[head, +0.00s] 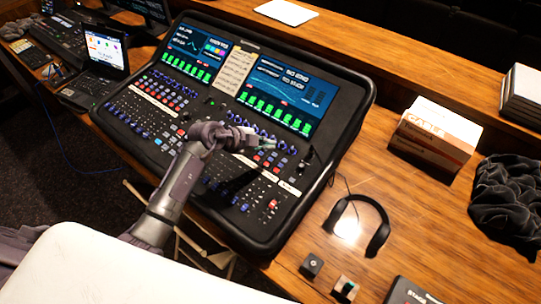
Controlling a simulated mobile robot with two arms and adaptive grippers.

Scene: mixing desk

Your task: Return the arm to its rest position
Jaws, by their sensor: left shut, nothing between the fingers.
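My left arm comes in from the lower left and reaches up over the mixing desk (150,115). My left gripper (268,144) is shut and empty. It is over the desk's rows of knobs and faders, right of the middle. Whether its fingertips touch the panel I cannot tell. The arm hides part of the lower faders. My right gripper is not in view.
A laptop (103,50) stands left of the desk. A raised wooden ledge runs behind. Bare table shows around the headphones.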

